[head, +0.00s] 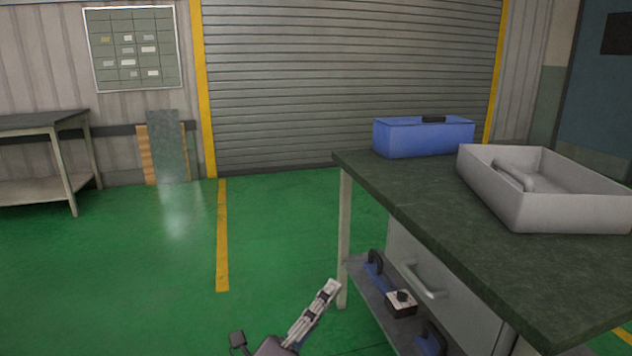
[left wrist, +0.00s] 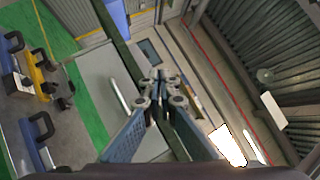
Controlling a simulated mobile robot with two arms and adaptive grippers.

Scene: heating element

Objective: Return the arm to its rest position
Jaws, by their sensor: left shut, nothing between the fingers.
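My left gripper (head: 328,290) is at the bottom middle of the head view, left of the workbench and beside its front leg. Its fingers are closed and hold nothing. In the left wrist view the same gripper (left wrist: 160,84) shows its fingers meeting in the middle, with nothing between the tips. Behind them are the pale drawer front (left wrist: 100,90) and the dark edge of the workbench. My right gripper is not in view.
The workbench (head: 420,195) bears a blue bin (head: 420,142) and a grey tray (head: 560,215) with a curved grey piece (head: 513,176) inside. A drawer handle (head: 425,281) sticks out. Tools lie on the lower shelf (head: 365,290). The green floor (head: 130,270) at left is clear.

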